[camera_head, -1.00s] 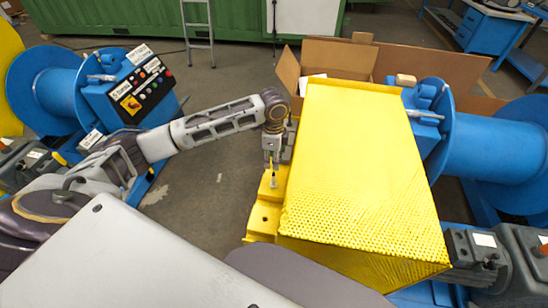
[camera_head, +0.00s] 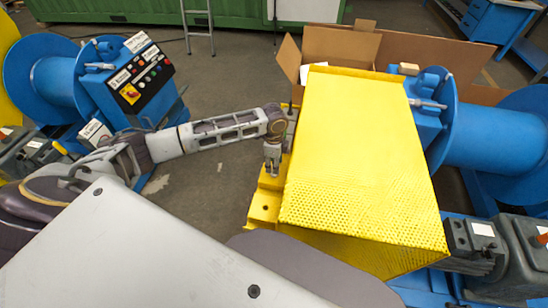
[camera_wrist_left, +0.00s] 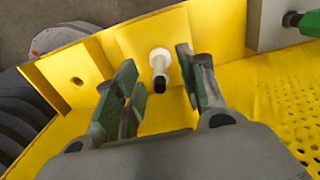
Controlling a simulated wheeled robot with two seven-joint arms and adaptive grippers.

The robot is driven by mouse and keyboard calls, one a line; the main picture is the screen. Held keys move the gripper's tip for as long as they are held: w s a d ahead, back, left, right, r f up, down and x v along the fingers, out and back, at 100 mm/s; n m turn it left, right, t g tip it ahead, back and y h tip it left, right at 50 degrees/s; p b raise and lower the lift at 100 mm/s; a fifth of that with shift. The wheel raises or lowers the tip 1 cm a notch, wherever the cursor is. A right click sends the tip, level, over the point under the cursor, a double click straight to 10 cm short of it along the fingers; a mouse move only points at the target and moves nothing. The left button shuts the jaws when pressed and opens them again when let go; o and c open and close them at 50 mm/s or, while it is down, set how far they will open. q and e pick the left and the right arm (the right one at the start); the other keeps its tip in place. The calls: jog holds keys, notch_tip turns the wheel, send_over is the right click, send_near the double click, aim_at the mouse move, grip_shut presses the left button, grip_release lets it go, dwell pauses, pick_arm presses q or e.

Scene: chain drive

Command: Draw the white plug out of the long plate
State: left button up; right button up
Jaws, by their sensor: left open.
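The white plug (camera_wrist_left: 160,58) stands in the yellow long plate (camera_wrist_left: 145,35) in the left wrist view, its dark end pointing towards the camera. In the head view the plate (camera_head: 264,205) runs along the left side of the big yellow guard, and the plug cannot be made out under the gripper. My left gripper (camera_head: 272,170) is over the plate. In the left wrist view the left gripper (camera_wrist_left: 158,78) is open, with one green-padded finger on each side of the plug and a gap at both sides. My right gripper is not in view.
The large yellow perforated guard (camera_head: 365,150) stands close to the right of the gripper. An empty hole (camera_wrist_left: 77,82) is in the plate left of the plug. A grey block with a green part (camera_wrist_left: 285,22) is at upper right. Open floor (camera_head: 215,170) lies left of the plate.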

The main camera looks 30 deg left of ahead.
pick_arm(q)
jog(key=shift+f, duration=2.15)
jog(key=shift+c, duration=0.3)
grip_shut()
